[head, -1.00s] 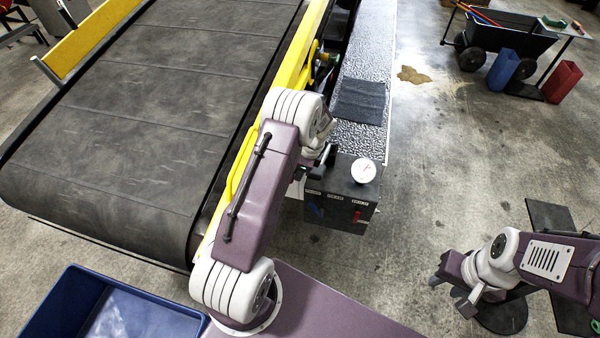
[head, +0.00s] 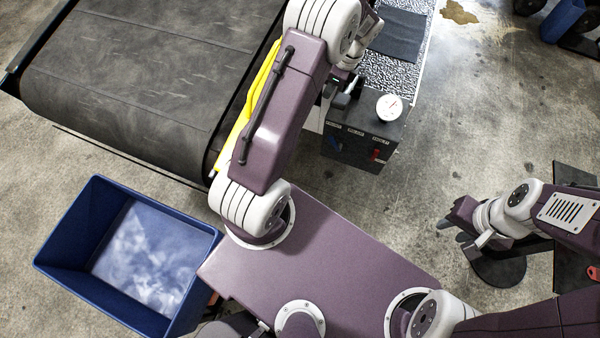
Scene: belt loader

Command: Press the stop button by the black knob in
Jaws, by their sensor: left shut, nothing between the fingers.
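The dark control box (head: 362,152) stands at the end of the conveyor's side rail. Its front carries a row of small labels, a blue control (head: 335,143) at left and a red control (head: 377,154) at right. A white round gauge (head: 389,107) sits on its top. I cannot make out the black knob or a stop button for certain; the middle of the front is too dark. My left gripper (head: 345,96) is shut and empty at the box's top left edge; I cannot tell if it touches. My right gripper (head: 461,236) is over the floor at right, away from the box.
The conveyor belt (head: 130,75) with its yellow guard (head: 250,105) fills the upper left. A blue bin (head: 70,262) is at lower left. A dark cloth (head: 398,35) lies on the rail behind the box. A black round base (head: 498,270) stands under my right arm. Floor right of the box is clear.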

